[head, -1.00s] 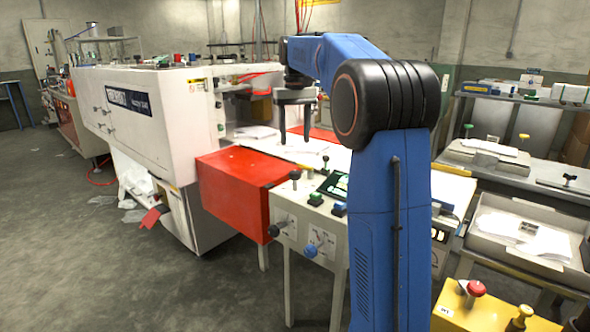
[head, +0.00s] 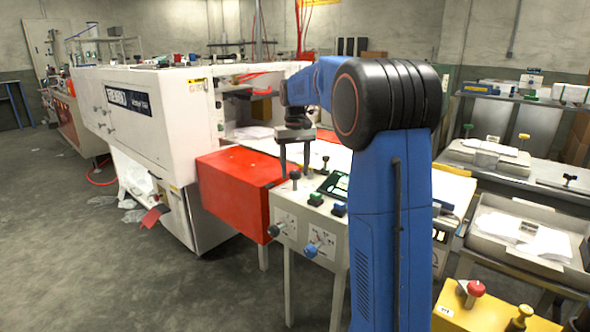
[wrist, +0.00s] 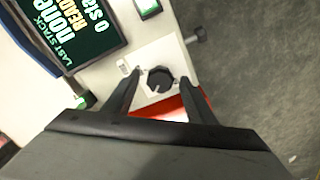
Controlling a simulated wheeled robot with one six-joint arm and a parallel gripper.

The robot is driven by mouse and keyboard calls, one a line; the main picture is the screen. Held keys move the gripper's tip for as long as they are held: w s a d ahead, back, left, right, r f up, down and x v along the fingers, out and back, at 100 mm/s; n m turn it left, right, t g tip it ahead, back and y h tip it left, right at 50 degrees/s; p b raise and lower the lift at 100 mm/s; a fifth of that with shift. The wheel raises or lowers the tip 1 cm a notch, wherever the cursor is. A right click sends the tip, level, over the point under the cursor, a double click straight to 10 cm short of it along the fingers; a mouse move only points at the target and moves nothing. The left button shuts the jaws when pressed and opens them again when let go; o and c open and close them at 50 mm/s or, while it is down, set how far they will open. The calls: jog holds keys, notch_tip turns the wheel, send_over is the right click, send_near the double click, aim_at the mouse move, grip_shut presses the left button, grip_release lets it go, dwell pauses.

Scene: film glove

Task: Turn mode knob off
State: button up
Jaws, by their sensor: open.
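A black knob (head: 295,175) stands on a pale plate on top of the grey control box (head: 287,208). It also shows in the wrist view (wrist: 159,79), between my fingertips, with small marks beside it. The frames do not clearly show which knob is the mode knob. My gripper (head: 295,166) is open and points down over this black knob, one finger on each side. I cannot tell whether the fingers touch it. A dark front knob (head: 276,230) and a blue front knob (head: 311,250) stick out of the box's front face.
A lit screen (wrist: 70,30), a green button (head: 316,199) and a blue button (head: 340,209) sit near the knob. A red box (head: 240,190) adjoins the control box on the left. The white machine (head: 150,110) stands behind it. Open floor lies at the front left.

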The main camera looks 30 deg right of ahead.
jog(key=shift+c, duration=0.6)
jog(key=c, duration=0.9)
jog(key=n, duration=1.1)
jog(key=shift+n, duration=0.4)
jog(key=o, duration=1)
